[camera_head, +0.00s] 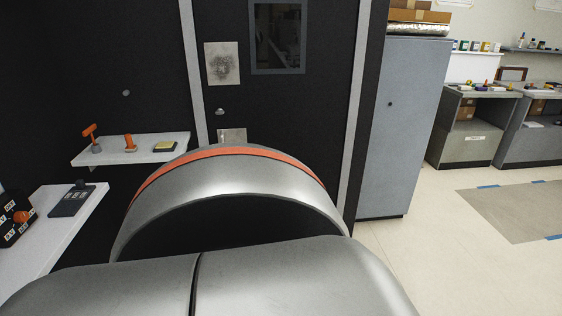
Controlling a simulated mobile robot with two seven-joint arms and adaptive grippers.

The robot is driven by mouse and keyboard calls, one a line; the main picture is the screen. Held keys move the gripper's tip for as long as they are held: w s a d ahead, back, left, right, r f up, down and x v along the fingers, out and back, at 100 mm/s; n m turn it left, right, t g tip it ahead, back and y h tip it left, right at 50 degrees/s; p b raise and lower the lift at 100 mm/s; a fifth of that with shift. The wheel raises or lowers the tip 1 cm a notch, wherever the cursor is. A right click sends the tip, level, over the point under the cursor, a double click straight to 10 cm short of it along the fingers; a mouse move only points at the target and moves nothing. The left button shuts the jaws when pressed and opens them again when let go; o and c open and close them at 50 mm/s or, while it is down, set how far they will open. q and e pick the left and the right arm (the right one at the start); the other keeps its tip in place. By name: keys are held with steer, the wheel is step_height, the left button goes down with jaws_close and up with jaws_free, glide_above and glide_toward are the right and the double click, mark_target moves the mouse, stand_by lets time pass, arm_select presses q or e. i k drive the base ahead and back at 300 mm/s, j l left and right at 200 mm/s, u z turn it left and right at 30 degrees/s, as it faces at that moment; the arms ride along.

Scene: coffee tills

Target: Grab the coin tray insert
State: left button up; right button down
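I cannot make out a coin tray insert anywhere in the head view. Neither of my grippers shows in the picture. The lower middle of the view is blocked by large silver curved surfaces, so whatever lies behind them is hidden.
A white counter (62,226) at the left holds a dark device (72,199) and a black box (14,222). A small shelf (118,155) bears orange items and a yellowish block (165,147). A grey cabinet (403,125) stands right of centre. Open floor (425,235) lies right.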

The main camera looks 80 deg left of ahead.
mark_target(71, 202)
steer(key=u, duration=0.5)
steer(key=k+u, duration=0.1)
steer(key=u, duration=0.35)
steer(key=j+u, duration=0.1)
steer(key=u, duration=0.85)
steer(key=j+u, duration=0.1)
steer(key=u, duration=0.4)
steer(key=j+u, duration=0.1)
steer(key=u, duration=0.35)
steer(key=j+u, duration=0.1)
steer(key=u, duration=1.4)
steer(key=i+l+u, duration=0.15)
steer(key=l+u, duration=0.15)
steer(key=l, duration=0.15)
steer(key=l+u, duration=0.3)
steer(key=l, duration=0.15)
steer(key=i+l+u, duration=0.1)
steer(key=l+u, duration=0.25)
steer(key=l, duration=1.6)
